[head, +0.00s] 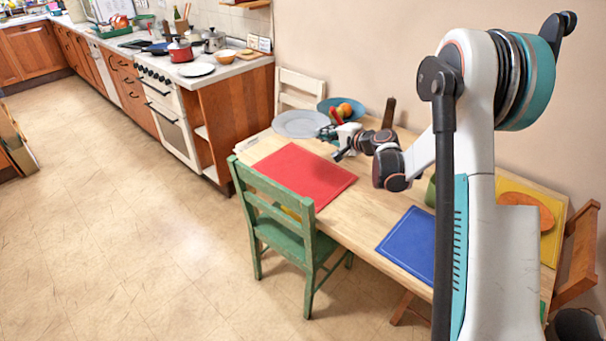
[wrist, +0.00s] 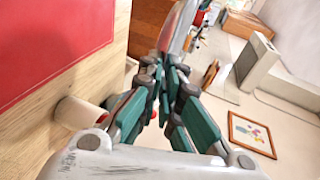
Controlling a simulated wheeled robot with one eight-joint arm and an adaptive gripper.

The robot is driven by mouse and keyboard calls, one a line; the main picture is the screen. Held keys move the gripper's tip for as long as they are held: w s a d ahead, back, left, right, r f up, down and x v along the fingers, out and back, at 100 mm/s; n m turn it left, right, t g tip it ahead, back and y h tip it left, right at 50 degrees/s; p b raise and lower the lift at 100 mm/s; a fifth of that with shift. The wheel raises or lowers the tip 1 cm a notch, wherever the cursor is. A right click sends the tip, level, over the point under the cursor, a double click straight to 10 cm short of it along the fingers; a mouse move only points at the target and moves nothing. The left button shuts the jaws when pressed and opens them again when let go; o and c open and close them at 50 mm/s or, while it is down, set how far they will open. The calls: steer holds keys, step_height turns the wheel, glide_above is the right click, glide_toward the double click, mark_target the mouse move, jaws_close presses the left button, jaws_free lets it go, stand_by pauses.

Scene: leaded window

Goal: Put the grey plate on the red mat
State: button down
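The grey plate (head: 300,123) is at the far end of the table in the head view, beyond the red mat (head: 303,175). The mat lies flat and bare, and also shows at the left of the wrist view (wrist: 50,40). My gripper (head: 330,134) is at the plate's right rim. In the wrist view the fingers (wrist: 166,72) come together on the plate's rim, which shows nearly edge-on (wrist: 178,28). The plate appears roughly level; I cannot tell whether it touches the table. The finger pads are partly hidden.
A blue dish with fruit (head: 341,108) stands behind the plate. A dark brown mill (head: 389,112) is near the wall. A green chair (head: 285,230) is at the table's front side. A blue mat (head: 408,245) lies nearer me. A pale cylinder (wrist: 80,112) is beside the red mat.

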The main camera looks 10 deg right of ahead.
mark_target(323, 184)
steer(key=shift+w+d+f, duration=0.25)
steer(key=shift+w+f, duration=0.05)
steer(key=shift+w, duration=0.2)
steer(key=shift+w+d+f, duration=0.2)
steer(key=shift+w+f, duration=0.1)
steer(key=shift+w, duration=0.15)
steer(key=shift+y, duration=0.3)
step_height(323, 184, down, 20)
steer(key=b, duration=0.7)
steer(key=shift+w+f, duration=0.15)
steer(key=c, duration=2.1)
jaws_free()
